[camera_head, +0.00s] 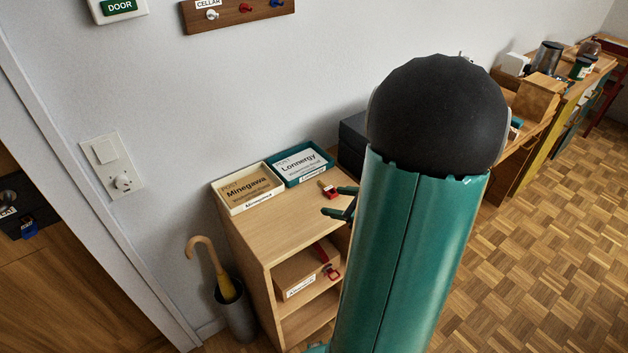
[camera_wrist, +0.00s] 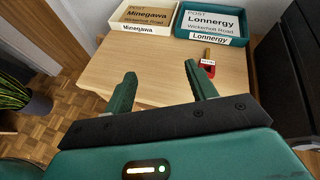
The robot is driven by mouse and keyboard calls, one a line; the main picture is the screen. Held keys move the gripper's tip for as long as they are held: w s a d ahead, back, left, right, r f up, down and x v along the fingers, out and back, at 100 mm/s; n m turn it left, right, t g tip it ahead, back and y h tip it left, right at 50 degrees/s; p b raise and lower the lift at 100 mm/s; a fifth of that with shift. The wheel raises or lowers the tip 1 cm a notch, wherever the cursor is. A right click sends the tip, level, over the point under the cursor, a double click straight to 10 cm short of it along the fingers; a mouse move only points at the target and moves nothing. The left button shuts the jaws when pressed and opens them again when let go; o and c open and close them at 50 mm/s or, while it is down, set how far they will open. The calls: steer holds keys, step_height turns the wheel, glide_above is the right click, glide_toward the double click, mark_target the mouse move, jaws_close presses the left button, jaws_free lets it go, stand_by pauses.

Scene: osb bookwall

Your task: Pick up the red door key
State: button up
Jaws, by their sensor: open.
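A small key with a brass part and a red part bearing a white label lies on the wooden cabinet top, in the wrist view (camera_wrist: 208,63) and in the head view (camera_head: 328,189). The label is too small to read. My gripper (camera_wrist: 161,76) is open with nothing between its fingers. Its right finger in the wrist view appears just short of the key, so the key is off to the right of the gap. In the head view my gripper (camera_head: 340,202) is right by the key; I cannot tell whether they touch.
A cream Minegawa tray (camera_head: 250,188) and a teal Lonnergy tray (camera_head: 301,163) stand at the back of the cabinet top (camera_head: 262,228). A dark box (camera_head: 353,143) stands to the right. The front left top is clear.

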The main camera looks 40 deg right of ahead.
steer(key=s+d+f+m+h, duration=0.3)
steer(key=s+d+m+h, duration=0.15)
steer(key=d, duration=0.25)
glide_toward(330, 190)
steer(key=shift+w+d+f+m+t+y, duration=0.3)
steer(key=shift+w+d+f+y, duration=0.15)
steer(key=shift+w+d+f, duration=0.15)
steer(key=x, duration=0.5)
steer(key=shift+w+a+f, duration=0.15)
steer(key=shift+w, duration=0.2)
steer(key=shift+c, duration=0.3)
steer(key=c, duration=1)
